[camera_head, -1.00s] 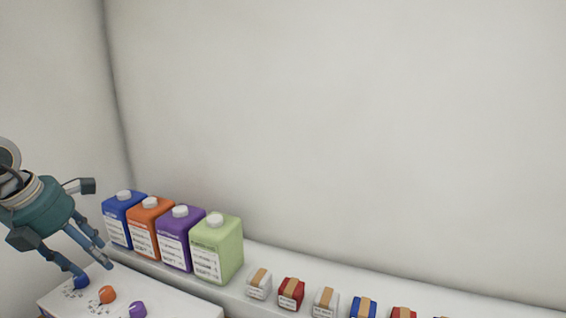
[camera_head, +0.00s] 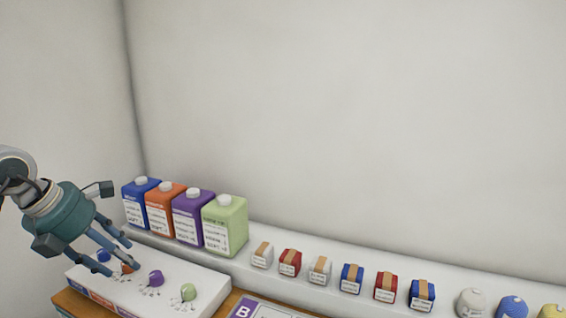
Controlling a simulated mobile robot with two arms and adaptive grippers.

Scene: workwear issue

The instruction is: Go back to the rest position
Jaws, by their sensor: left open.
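My left gripper (camera_head: 118,257) comes in from the left. It is open and its fingers hang over the white panel (camera_head: 207,283), near the blue knob (camera_head: 103,255) and the orange knob (camera_head: 127,268), partly hiding them. I cannot tell whether a fingertip touches the panel. My right gripper is not in view.
Blue (camera_head: 141,203), orange (camera_head: 165,208), purple (camera_head: 192,218) and green (camera_head: 225,226) jugs stand on the ledge behind the panel. Small strapped packs (camera_head: 351,279) and round items (camera_head: 471,302) line the ledge to the right. A purple knob (camera_head: 155,278) and a green knob (camera_head: 188,292) are on the panel. A sheet marked B (camera_head: 243,310) lies in front.

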